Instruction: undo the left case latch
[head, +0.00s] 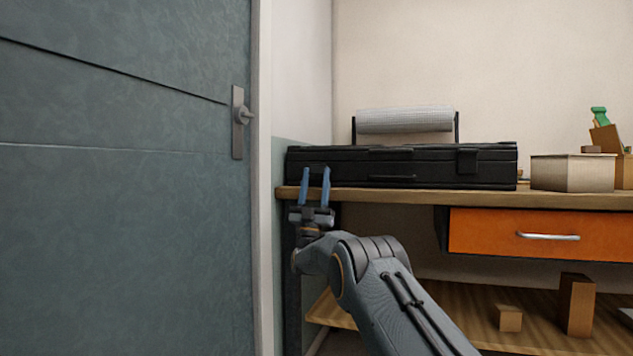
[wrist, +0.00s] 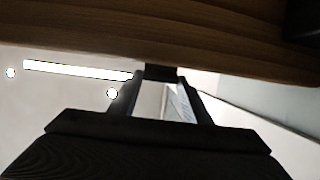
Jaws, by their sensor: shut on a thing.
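A black case (head: 430,165) lies flat and closed on the wooden table. Its right latch (head: 467,161) shows as a dark block on the front face. My gripper (head: 316,172) is at the left part of the case's front, its two blue fingers pointing up. The left latch is hard to make out there in the head view. In the wrist view the fingertips (wrist: 161,78) close on a small dark piece, which fits the left case latch (wrist: 160,71). Its exact angle cannot be told.
The table edge (head: 400,195) runs just below the case. A teal door (head: 120,200) stands close on the left. A box (head: 573,173) sits right of the case. An orange drawer (head: 490,232) and a lower shelf with blocks are below. A roll (head: 404,119) is behind the case.

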